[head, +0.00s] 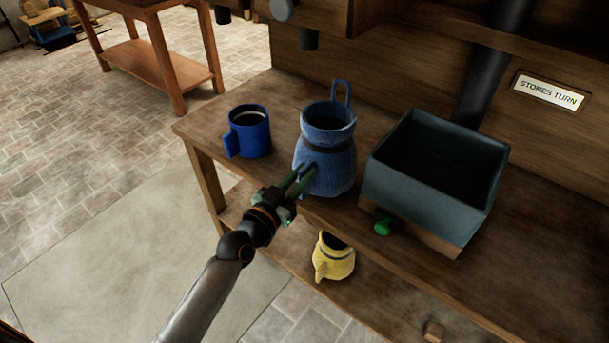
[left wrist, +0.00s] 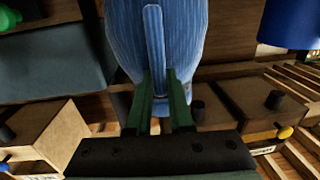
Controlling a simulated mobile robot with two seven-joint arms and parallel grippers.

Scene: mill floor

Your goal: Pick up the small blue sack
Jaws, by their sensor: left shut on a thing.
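The small blue sack (head: 335,165) has a dark band at its neck and a loop on top. It is upright at the front edge of the bench top (head: 265,185); I cannot tell whether it touches the wood. My left gripper (head: 303,180) reaches it from the front left and is shut on a raised strip on its near side. In the left wrist view the striped sack (left wrist: 190,40) fills the top middle, and the strip sits between the green fingers (left wrist: 161,85). The inside of the sack is dark. My right gripper is not in view.
A blue mug (head: 252,132) stands left of the sack. A grey-green open bin (head: 420,200) stands close on its right, with a green knob (head: 383,228) below. A yellow sack-like jug (head: 335,262) is on the lower shelf. Floor at left is clear.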

